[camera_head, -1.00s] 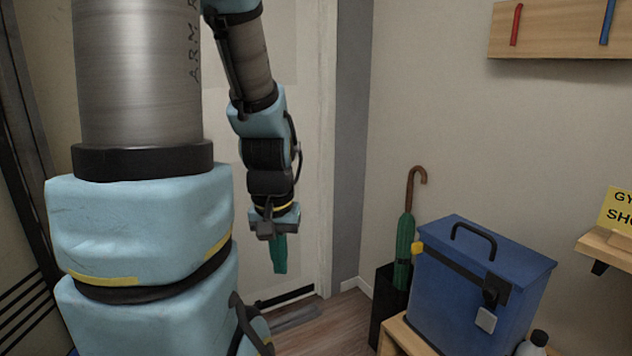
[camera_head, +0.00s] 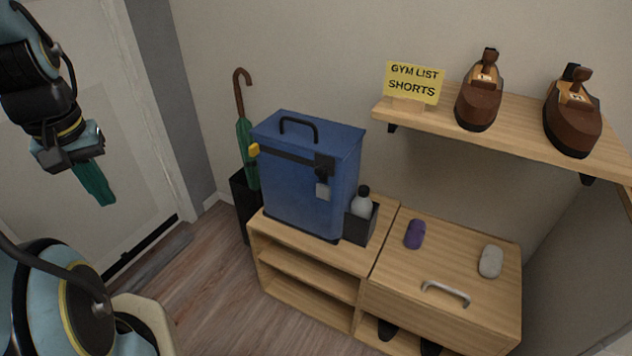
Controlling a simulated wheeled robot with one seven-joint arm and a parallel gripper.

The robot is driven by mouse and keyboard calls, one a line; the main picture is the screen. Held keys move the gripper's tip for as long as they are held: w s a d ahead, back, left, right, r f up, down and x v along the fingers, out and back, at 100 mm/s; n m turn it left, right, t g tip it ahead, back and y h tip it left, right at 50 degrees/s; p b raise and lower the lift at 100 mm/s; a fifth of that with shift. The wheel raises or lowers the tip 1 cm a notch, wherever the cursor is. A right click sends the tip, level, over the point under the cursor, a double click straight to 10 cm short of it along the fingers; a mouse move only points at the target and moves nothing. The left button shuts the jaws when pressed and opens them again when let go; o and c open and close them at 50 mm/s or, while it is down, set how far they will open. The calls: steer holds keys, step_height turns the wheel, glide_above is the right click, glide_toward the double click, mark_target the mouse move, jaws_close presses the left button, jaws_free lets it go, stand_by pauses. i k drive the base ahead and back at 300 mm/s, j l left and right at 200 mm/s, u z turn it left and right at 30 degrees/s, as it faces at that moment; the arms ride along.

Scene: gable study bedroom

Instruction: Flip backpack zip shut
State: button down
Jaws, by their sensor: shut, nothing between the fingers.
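The blue backpack (camera_head: 305,200) stands upright on the left part of a wooden bench, with a black loop handle on its top. A dark band (camera_head: 288,157) runs across its upper front. I cannot tell which part is the zip pull. My gripper (camera_head: 104,196), with teal fingers pointing down, is shut and empty at the left, in front of the door and well apart from the backpack.
A green umbrella (camera_head: 247,150) stands in a black holder left of the backpack. The bench lid (camera_head: 440,250) holds purple and grey items. A wall shelf (camera_head: 520,125) with brown shoes and a yellow sign juts out above right.

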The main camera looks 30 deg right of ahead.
mark_target(254, 149)
steer(key=i+l+u, duration=0.25)
steer(key=i, duration=0.15)
steer(key=i+l+u, duration=0.25)
steer(key=i, duration=0.15)
